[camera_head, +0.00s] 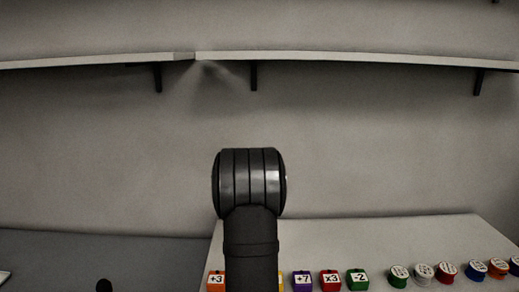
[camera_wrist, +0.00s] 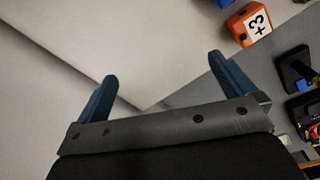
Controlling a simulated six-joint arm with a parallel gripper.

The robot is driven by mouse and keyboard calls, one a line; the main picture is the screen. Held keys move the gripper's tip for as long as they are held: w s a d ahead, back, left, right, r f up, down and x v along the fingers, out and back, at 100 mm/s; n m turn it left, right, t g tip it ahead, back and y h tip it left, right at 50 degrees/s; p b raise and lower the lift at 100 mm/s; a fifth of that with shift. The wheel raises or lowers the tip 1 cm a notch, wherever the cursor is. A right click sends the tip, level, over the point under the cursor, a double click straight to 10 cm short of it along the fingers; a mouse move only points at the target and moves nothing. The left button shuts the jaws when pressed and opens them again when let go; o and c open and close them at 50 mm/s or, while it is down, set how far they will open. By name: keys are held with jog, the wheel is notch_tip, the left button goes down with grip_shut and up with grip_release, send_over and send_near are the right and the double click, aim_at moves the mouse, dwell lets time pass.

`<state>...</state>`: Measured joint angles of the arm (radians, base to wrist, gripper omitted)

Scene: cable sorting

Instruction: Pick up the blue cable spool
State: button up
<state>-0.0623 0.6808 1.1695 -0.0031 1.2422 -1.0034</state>
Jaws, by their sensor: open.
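The blue round piece with a white labelled top (camera_head: 476,271), which looks like the blue cable spool, stands in a row of similar round pieces at the right of the table in the head view. My gripper (camera_wrist: 162,67) shows in the wrist view with its two blue fingers spread apart and nothing between them. In the head view my dark arm stands in the middle, well left of the blue spool, and the gripper cannot be made out. The blue spool cannot be made out in the wrist view.
Numbered cubes, including an orange +3 cube (camera_head: 216,281), line the table (camera_head: 400,235) further left. The +3 cube (camera_wrist: 249,24) also shows in the wrist view, near dark holders (camera_wrist: 297,68). Shelves (camera_head: 350,57) run along the wall.

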jog(key=c, duration=0.5)
jog(key=shift+o, duration=0.2)
jog(key=w+d+m+t+h, duration=0.15)
jog(key=d+m, duration=0.25)
jog(key=d, duration=0.7)
jog(key=w+d+m+y, duration=0.15)
jog(key=d+m, duration=0.25)
jog(key=d, duration=0.6)
jog(key=m+h, duration=0.6)
jog(key=m, duration=1.2)
send_over(477, 266)
jog(key=s+a, duration=0.3)
jog(key=a, duration=0.5)
jog(key=x, duration=1)
jog(key=shift+w+f, duration=0.2)
jog(key=shift+f, duration=0.05)
jog(key=shift+d+x, duration=0.15)
jog(key=shift+x, duration=1.35)
jog(key=shift+d+x, duration=0.15)
jog(key=shift+x, duration=1.4)
